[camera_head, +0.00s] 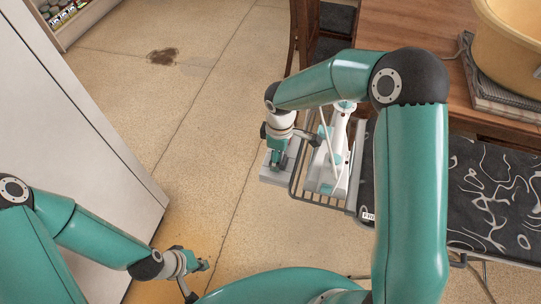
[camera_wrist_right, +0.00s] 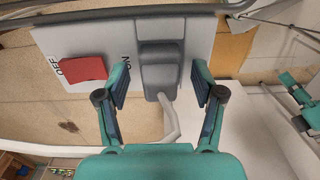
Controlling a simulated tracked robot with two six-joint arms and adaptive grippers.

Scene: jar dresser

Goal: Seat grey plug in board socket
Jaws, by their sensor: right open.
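The board (camera_wrist_right: 215,45) is a light grey plate with a red rocker switch (camera_wrist_right: 88,68) marked OFF and ON; in the head view part of it (camera_head: 268,176) shows under my right gripper. The grey plug (camera_wrist_right: 160,76), with a grey cable (camera_wrist_right: 172,122), lies against a grey raised block on the board. I cannot tell whether it is seated, and the socket opening is hidden. My right gripper (camera_wrist_right: 160,88) is open, one finger on each side of the plug, with gaps to both; the head view also shows it (camera_head: 277,162). My left gripper (camera_head: 203,265) is low, far from the board.
A wire rack (camera_head: 318,199) holding a white and teal appliance (camera_head: 336,150) stands right beside the board. A dark patterned surface (camera_head: 490,200) and a wooden table (camera_head: 425,25) with a yellow tub (camera_head: 510,40) are at right. Open floor (camera_head: 190,120) lies left.

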